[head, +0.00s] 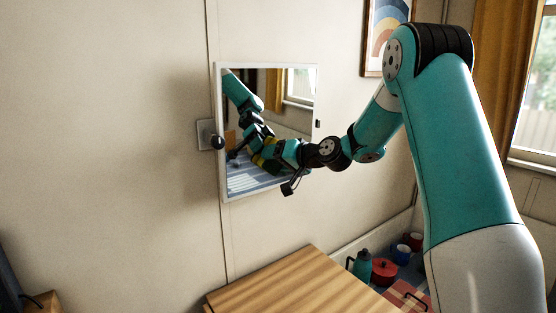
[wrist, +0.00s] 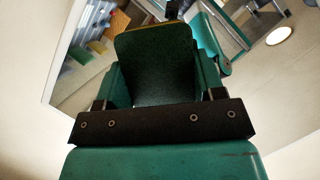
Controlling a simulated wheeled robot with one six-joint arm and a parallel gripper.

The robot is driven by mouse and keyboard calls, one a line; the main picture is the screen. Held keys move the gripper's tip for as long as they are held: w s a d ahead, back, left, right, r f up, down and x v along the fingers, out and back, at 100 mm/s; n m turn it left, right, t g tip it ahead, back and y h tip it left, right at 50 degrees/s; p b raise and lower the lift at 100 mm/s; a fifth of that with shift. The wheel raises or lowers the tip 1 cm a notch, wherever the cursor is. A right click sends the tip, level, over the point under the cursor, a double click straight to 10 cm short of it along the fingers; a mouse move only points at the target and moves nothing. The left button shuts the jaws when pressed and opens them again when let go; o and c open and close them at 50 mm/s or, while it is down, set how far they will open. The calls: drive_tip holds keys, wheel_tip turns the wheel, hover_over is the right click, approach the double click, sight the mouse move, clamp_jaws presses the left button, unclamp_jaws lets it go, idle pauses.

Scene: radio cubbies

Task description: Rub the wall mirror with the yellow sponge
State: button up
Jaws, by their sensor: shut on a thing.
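The wall mirror (head: 285,118) hangs in a white frame on the beige wall and reflects my arm, a window and a blue striped surface. My gripper (head: 274,157) is at the lower middle of the mirror, reaching in from the right. In the wrist view the jaws are shut on the yellow sponge (wrist: 153,65), whose dark green face is towards the camera, with a thin yellow edge at its far end. The mirror (wrist: 72,75) lies beyond it there. The sponge is close to the glass; I cannot tell whether it touches.
A wall bracket with a dark knob (head: 217,142) sits at the mirror's left edge. A wooden tabletop (head: 295,285) is below. A teal jug (head: 361,266), a red pot (head: 384,271) and mugs stand lower right. A framed picture (head: 384,35) hangs right of the mirror.

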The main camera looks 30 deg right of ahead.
drive_tip(key=shift+d+b, duration=0.4)
drive_tip(key=shift+d, duration=1.65)
drive_tip(key=shift+w, duration=0.15)
drive_tip(key=shift+a+r+b, duration=0.1)
drive_tip(key=shift+a+b, duration=0.35)
drive_tip(key=shift+a, duration=1.75)
drive_tip(key=shift+s+a+f+b, duration=0.15)
drive_tip(key=shift+s+f+b, duration=0.1)
drive_tip(key=shift+s+b, duration=0.35)
drive_tip(key=s+b, duration=0.1)
drive_tip(key=s, duration=0.1)
drive_tip(key=s+b, duration=0.1)
drive_tip(key=shift+s+d, duration=0.35)
drive_tip(key=shift+d, duration=0.05)
drive_tip(key=shift+s, duration=0.45)
